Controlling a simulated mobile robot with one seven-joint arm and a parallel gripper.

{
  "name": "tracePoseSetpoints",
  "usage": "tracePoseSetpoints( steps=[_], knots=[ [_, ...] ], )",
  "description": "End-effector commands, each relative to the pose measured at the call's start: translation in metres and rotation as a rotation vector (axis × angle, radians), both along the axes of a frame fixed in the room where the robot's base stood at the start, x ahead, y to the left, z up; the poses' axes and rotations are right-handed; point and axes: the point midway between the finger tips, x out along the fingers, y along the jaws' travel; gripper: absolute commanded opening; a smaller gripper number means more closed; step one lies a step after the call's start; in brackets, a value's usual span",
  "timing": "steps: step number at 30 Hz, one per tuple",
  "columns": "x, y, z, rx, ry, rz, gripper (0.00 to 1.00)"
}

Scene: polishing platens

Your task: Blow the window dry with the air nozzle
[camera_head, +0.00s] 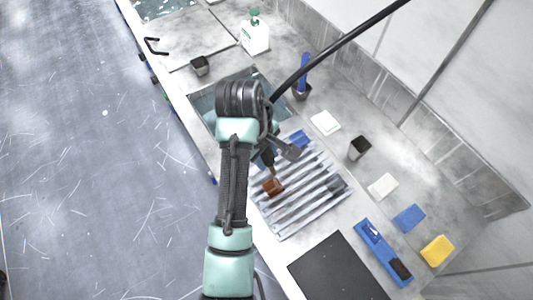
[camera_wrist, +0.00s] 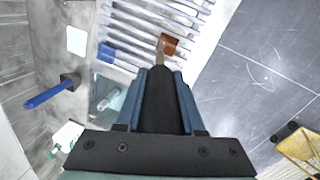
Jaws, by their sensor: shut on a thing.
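My gripper (camera_head: 268,158) is over the ribbed metal rack (camera_head: 325,203) on the counter. In the wrist view its two blue fingers (camera_wrist: 160,95) are shut on the black air nozzle (camera_wrist: 160,110). The nozzle's thin metal tip points at a brown, glossy piece (camera_wrist: 174,44) on the rack, and overlaps it in the picture. I cannot tell whether they touch. The brown piece (camera_head: 273,187) is at the rack's left side in the head view; it may be the window. A blue piece (camera_head: 298,138) and a dark grey piece (camera_head: 337,186) also sit on the rack.
A black hose (camera_head: 340,45) crosses from the upper right to my arm. A sink (camera_head: 205,107) lies behind the rack.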

Motion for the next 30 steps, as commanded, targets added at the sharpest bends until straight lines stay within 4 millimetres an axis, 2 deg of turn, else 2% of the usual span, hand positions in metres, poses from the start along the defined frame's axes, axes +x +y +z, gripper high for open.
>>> tracePoseSetpoints(
  steps=[11,27,30],
  knots=[
    [0.000,0.000,0.003,0.000,-0.001,0.000,0.00],
    [0.000,0.000,0.049,0.000,-0.001,0.000,0.00],
    [0.000,0.000,0.052,0.001,-0.001,0.000,0.00]
  ],
)
